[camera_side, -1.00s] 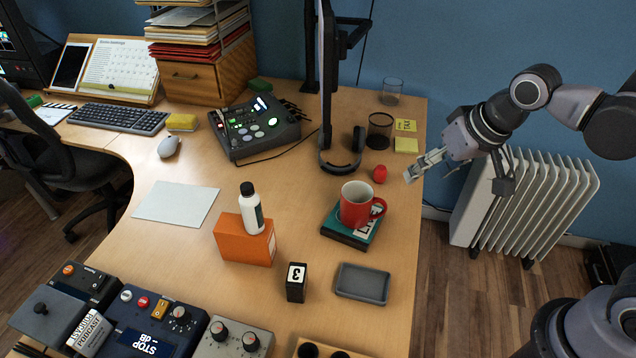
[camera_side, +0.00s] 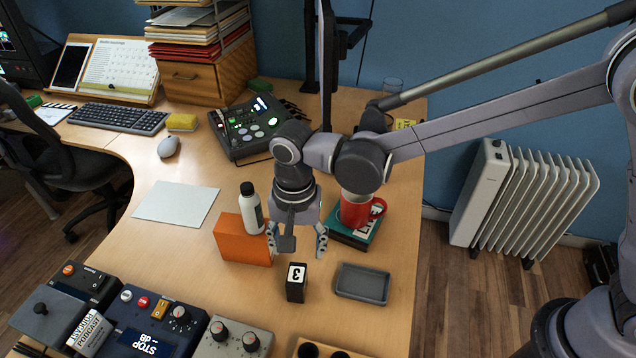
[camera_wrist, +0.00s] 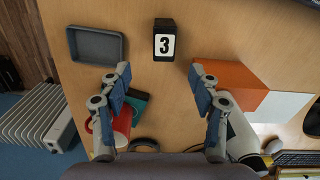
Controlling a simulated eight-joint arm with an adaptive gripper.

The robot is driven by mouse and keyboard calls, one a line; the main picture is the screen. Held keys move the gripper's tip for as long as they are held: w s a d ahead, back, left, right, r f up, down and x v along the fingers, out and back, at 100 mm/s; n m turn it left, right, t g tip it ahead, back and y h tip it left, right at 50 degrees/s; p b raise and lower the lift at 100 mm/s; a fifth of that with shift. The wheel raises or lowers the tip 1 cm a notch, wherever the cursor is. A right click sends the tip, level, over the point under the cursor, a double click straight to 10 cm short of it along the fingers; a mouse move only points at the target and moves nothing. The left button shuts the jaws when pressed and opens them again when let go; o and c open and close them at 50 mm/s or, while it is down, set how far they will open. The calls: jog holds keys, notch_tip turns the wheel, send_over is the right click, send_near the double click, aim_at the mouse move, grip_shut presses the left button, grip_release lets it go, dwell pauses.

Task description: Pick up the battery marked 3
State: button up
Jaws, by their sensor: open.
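The battery marked 3 (camera_side: 296,283) is a small black block with a white label, standing upright on the desk. It also shows in the wrist view (camera_wrist: 164,41), at the top middle, ahead of my fingertips and apart from them. My gripper (camera_side: 297,246) is above the desk just behind the battery, pointing down. In the wrist view my gripper (camera_wrist: 159,77) has its two fingers spread wide, with nothing between them but bare desk.
An orange box (camera_side: 243,243) and a white bottle (camera_side: 250,209) stand left of my gripper. A red mug (camera_side: 354,211) on a teal book (camera_side: 349,238) stands to the right. A grey tray (camera_side: 362,284) lies right of the battery. Control boxes (camera_side: 150,325) fill the front left.

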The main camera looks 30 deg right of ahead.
aim_at(296, 274)
jog(key=f, duration=0.5)
jog(key=shift+a+f, duration=0.2)
jog(key=shift+f, duration=0.15)
jog(key=shift+w+a+f, duration=0.1)
jog(key=shift+f, duration=1.25)
jog(key=shift+w+a+f, duration=0.1)
jog(key=shift+f, duration=1.25)
grip_shut()
